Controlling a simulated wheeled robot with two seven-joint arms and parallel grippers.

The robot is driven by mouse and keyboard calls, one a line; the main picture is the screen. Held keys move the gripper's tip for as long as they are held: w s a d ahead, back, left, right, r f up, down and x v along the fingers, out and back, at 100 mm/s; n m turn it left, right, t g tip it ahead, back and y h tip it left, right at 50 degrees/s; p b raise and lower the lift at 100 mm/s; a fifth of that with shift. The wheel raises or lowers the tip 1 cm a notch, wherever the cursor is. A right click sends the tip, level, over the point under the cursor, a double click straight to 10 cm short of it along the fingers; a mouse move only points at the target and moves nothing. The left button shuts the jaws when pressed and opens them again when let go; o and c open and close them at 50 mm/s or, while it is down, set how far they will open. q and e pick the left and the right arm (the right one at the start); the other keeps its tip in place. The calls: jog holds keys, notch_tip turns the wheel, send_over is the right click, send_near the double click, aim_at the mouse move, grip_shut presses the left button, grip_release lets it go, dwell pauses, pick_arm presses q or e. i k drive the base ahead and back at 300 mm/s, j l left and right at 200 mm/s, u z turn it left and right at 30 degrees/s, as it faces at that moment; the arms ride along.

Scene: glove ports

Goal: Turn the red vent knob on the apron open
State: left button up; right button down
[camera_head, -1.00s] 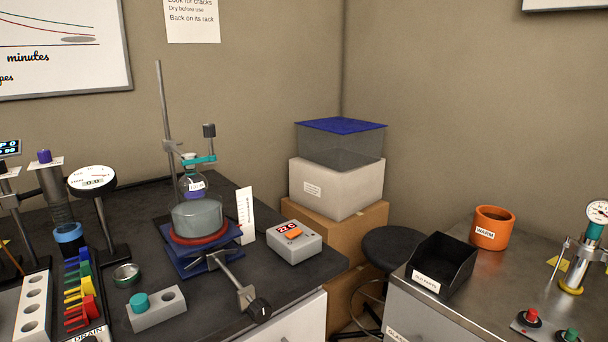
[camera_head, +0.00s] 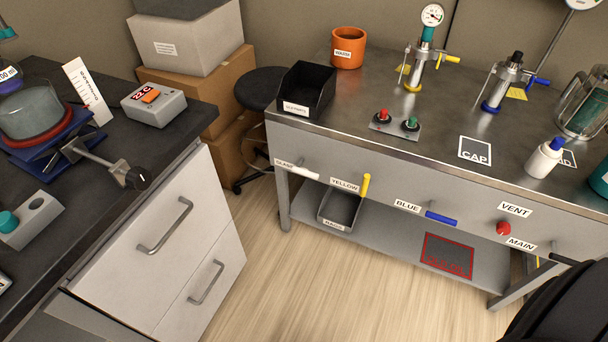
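The red vent knob (camera_head: 503,228) is on the front apron (camera_head: 390,185) of the right-hand metal bench, toward the right of the picture. It sits just below the white VENT label (camera_head: 515,209) and above the MAIN label (camera_head: 521,244). Its pointer direction is too small to tell. Neither of my grippers shows in view. A dark rounded shape fills the lower right corner, below and right of the knob; no gripper fingers show on it.
Yellow (camera_head: 366,184) and blue (camera_head: 441,218) handles and a black MAIN handle (camera_head: 568,259) stick out from the apron. A white bottle (camera_head: 546,158) stands on the bench above. A black stool (camera_head: 258,88) is between the benches. The wooden floor in front is clear.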

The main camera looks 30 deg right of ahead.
aim_at(503, 228)
jog(key=k+l+z, duration=0.1)
jog(key=z, duration=2.1)
